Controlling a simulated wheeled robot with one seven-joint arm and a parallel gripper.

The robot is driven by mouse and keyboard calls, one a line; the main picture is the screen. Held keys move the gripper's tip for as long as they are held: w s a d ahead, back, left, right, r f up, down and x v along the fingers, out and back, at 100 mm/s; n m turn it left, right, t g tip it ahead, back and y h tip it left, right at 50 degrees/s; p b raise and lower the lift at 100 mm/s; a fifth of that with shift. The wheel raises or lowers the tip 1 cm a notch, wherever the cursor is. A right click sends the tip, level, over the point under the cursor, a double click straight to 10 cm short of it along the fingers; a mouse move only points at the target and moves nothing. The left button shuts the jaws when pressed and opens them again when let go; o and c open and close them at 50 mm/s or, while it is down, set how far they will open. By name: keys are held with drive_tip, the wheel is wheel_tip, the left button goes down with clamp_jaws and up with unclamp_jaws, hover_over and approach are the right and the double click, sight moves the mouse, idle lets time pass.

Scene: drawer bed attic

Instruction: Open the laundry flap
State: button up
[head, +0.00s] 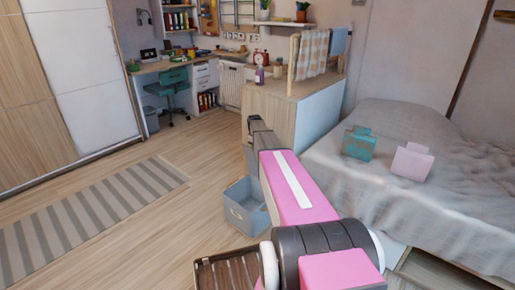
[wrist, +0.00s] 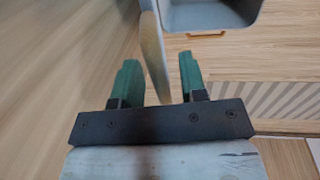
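The low wood-and-white cabinet (head: 318,112) stands at centre, beside the bed. My gripper (wrist: 160,78) has its two green fingers spread apart in the wrist view. A thin panel with a wood-toned face and a grey side (wrist: 154,50) reaches down between the fingers; it looks like the edge of the laundry flap, but I cannot tell for sure. Gaps show beside it, and I see no clear grip. In the head view my arm reaches to the cabinet's front left side, where the arm hides much of the front, and the fingertips are not clear.
A grey-blue bin (head: 245,204) sits on the floor below my arm, and shows in the wrist view (wrist: 205,16). A striped rug (head: 95,212) lies left on open floor. The bed (head: 405,185) with two small bags is right. Towels (head: 312,52) hang above the cabinet.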

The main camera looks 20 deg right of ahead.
drive_tip(key=shift+r, duration=0.1)
wheel_tip(320, 180, up, 10)
drive_tip(key=a, duration=0.1)
drive_tip(key=shift+s+a+r, duration=0.15)
drive_tip(key=shift+s+r, duration=0.1)
drive_tip(key=shift+s, duration=0.2)
drive_tip(key=s+a+f+m, duration=0.2)
drive_tip(key=s+a, duration=0.3)
drive_tip(key=s, duration=0.8)
drive_tip(key=s+a+f+m+y, duration=0.1)
drive_tip(key=s+a, duration=0.5)
drive_tip(key=s, duration=0.8)
drive_tip(key=s+a+f+m+g, duration=0.1)
drive_tip(key=s+a+f+m, duration=0.2)
drive_tip(key=s, duration=1)
drive_tip(key=a+f, duration=0.2)
drive_tip(key=a, duration=0.1)
drive_tip(key=shift+s+a+f+m+y, duration=0.25)
drive_tip(key=shift+s+m+y, duration=0.05)
drive_tip(key=shift+s, duration=0.1)
drive_tip(key=shift+d, duration=0.1)
